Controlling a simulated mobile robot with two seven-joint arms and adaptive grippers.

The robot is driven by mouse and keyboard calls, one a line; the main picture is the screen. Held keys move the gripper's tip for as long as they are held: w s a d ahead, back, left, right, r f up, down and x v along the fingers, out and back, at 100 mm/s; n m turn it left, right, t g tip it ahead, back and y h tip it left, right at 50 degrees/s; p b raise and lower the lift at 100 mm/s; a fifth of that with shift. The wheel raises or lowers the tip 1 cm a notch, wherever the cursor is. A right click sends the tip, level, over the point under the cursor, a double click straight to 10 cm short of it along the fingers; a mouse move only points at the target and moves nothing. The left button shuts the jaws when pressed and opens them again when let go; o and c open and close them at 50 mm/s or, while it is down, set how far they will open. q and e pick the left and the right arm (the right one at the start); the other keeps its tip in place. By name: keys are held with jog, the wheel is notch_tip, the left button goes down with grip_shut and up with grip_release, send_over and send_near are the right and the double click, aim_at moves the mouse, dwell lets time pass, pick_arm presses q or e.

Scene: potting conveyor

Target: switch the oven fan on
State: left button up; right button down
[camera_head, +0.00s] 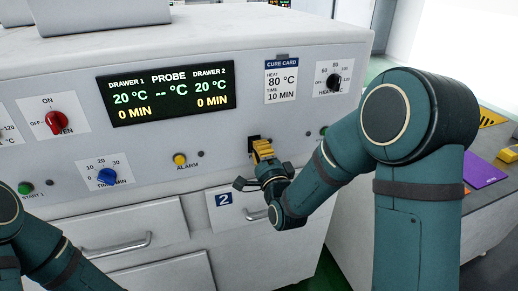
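My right gripper (264,168) is at the lower front of the white oven panel (225,135), pointed into it. A yellow ridged piece (263,150) lies in front of the gripper's palm, against a small black fitting (253,140) on the panel. The fitting is mostly covered, and no fan label is readable there. I cannot tell whether the fingers are open or closed around the yellow piece. My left arm shows at the lower left; its gripper is out of view.
The panel also has a red oven knob (59,122), a blue timer knob (107,176), a yellow alarm button (180,160), a heat knob (333,81) and a display (170,92). Drawer handles (118,245) stick out below. A grey side table (488,205) stands at the right.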

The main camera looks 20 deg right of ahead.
jog(key=g, duration=0.1)
jog(key=r+g, duration=0.1)
jog(key=g, duration=0.1)
jog(key=shift+w+p, duration=0.3)
jog(key=shift+w, duration=0.1)
jog(key=shift+r, duration=0.1)
dwell(0.4)
